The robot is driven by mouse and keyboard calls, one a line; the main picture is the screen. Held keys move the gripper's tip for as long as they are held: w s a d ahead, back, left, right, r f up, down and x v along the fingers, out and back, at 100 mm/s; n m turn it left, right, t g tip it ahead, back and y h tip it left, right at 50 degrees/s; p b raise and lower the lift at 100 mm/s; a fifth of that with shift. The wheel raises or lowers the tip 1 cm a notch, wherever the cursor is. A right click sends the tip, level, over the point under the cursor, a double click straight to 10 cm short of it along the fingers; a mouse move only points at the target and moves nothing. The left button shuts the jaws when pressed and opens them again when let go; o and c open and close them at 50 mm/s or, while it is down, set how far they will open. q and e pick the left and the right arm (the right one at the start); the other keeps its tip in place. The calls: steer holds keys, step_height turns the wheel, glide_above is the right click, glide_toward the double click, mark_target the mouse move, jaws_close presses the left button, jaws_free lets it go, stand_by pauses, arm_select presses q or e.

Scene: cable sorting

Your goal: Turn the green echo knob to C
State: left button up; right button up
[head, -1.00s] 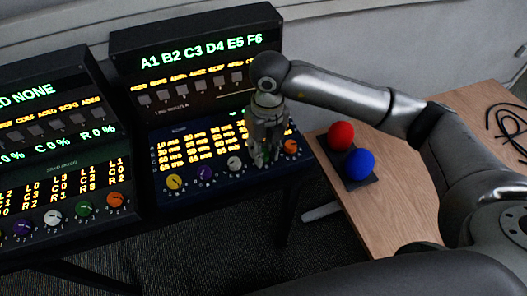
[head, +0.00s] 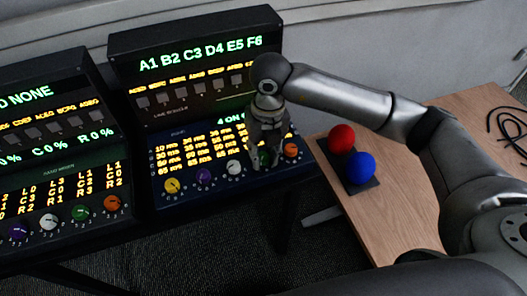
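The blue echo panel (head: 215,182) stands at the centre under a lit display, with yellow, purple and white knobs along its front and an orange knob at its right end. The green echo knob sits between the white and orange knobs, mostly hidden by my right gripper, so its pointer cannot be read. My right gripper (head: 264,161) points down over that spot, its fingers at the panel face. Whether they grip the knob or stand apart around it cannot be told. My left gripper is not in view.
The white knob (head: 234,168) and the orange knob (head: 291,150) flank my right gripper closely. A second panel on the left has its own green knob (head: 80,212). A red ball (head: 342,137) and a blue ball (head: 360,167) sit on a wooden table (head: 400,225) to the right.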

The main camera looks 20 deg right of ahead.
mark_target(267, 155)
steer(key=o, duration=0.4)
steer(key=r, duration=1.2)
steer(key=shift+d, duration=0.35)
